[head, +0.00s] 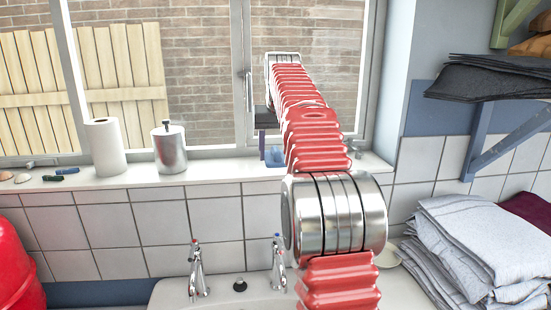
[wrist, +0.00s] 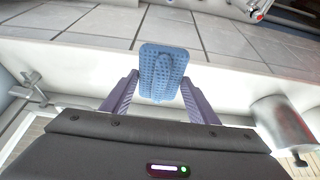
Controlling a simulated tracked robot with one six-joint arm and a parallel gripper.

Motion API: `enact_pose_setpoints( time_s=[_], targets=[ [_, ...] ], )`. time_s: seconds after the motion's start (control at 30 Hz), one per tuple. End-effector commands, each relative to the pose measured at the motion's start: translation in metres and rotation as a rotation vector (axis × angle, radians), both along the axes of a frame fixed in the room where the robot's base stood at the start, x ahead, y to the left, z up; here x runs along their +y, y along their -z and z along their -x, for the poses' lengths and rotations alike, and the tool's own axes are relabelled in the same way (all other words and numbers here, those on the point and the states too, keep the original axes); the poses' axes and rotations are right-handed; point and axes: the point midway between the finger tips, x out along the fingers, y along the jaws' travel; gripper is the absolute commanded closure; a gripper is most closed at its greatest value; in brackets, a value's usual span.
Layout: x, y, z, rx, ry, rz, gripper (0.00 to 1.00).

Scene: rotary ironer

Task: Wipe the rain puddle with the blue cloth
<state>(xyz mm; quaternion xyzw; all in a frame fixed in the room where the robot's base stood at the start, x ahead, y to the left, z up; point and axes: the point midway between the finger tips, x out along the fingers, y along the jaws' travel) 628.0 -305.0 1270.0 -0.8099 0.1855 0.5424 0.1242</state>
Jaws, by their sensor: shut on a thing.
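The blue cloth (wrist: 160,72) is a small textured pad with a raised middle. My gripper (wrist: 160,85) is shut on it, with a purple finger on each side. In the head view my gripper (head: 267,145) hangs at the right part of the white windowsill (head: 225,174), and the cloth (head: 275,158) shows low at the sill, partly hidden by my red arm. I cannot tell whether the cloth touches the sill. I cannot make out the rain puddle in either view.
A metal canister (head: 169,148) and a paper roll (head: 105,147) stand on the sill to the left. Small dark items (head: 62,173) lie at its left end. Taps (head: 197,270) rise below. Folded laundry (head: 480,245) is stacked at right. The middle of the sill looks clear.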

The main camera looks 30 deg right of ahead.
Motion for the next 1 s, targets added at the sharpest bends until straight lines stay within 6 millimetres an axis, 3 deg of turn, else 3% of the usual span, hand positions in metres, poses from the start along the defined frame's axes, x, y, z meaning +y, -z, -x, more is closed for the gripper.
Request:
enact_pose_setpoints(
  time_s=[0.2,0.57,1.0],
  targets=[
    [0.0,-0.011,0.0,-0.002,0.0,0.001,0.64],
    [0.0,-0.013,0.0,-0.001,0.0,0.0,0.64],
    [0.0,-0.04,0.0,-0.001,0.0,0.0,0.64]
  ],
)
